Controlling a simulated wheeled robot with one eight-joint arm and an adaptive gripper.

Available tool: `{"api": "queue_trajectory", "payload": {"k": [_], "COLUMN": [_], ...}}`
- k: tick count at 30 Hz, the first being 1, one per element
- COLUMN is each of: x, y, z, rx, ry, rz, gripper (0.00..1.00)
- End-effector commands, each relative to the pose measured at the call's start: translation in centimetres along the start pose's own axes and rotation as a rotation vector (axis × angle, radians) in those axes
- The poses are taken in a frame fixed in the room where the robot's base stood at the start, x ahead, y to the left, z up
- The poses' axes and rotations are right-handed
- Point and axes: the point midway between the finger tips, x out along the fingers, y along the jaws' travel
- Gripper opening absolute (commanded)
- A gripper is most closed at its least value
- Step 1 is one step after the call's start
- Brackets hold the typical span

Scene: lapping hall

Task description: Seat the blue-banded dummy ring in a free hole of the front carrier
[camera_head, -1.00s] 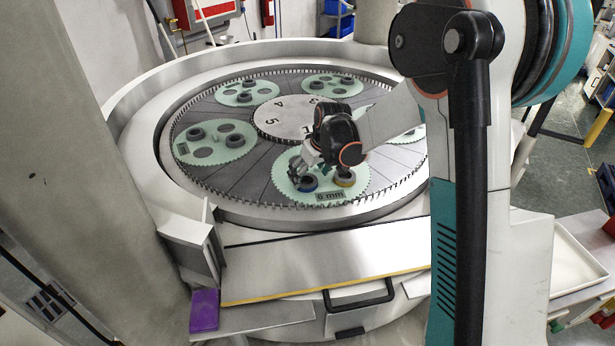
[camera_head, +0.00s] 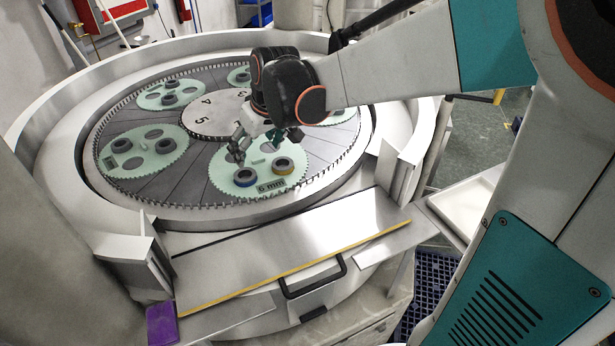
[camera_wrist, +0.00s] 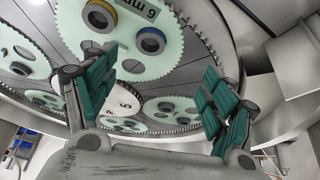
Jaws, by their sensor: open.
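The front carrier (camera_head: 225,172) is a pale green toothed disc marked "6 mm"; part of it also shows at the top of the wrist view (camera_wrist: 125,60). The blue-banded ring (camera_head: 245,177) is at its front left, and shows in the wrist view (camera_wrist: 151,41). It looks level; I cannot tell whether it is fully down in a hole. A yellow-banded ring (camera_head: 283,166) is to its right, also in the wrist view (camera_wrist: 100,16). My gripper (camera_head: 262,146) is open and empty above and behind the rings, its teal fingers (camera_wrist: 155,97) wide apart. It hides part of the carrier.
Other green carriers (camera_head: 148,160) with dark rings lie around the numbered centre plate (camera_head: 212,118). The machine's raised rim (camera_head: 55,105) surrounds them. A flat front shelf (camera_head: 290,245), a purple block (camera_head: 161,325) and a white tray (camera_head: 468,205) are nearer.

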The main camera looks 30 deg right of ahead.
Motion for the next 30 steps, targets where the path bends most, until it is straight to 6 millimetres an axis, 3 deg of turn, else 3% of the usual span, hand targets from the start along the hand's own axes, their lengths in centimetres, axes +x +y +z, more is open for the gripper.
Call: {"api": "queue_trajectory", "payload": {"k": [3, 12, 21, 30], "x": [-3.4, -8.7, -10.5, -10.5], "y": [-1.5, -3.9, -5.6, -6.0], "z": [3.1, 10.5, 17.5, 19.5], "rx": [0.030, 0.111, 0.181, 0.204], "ry": [0.024, 0.089, 0.154, 0.175], "rz": [0.018, 0.063, 0.092, 0.101], "gripper": [0.77, 0.77, 0.77, 0.77]}}
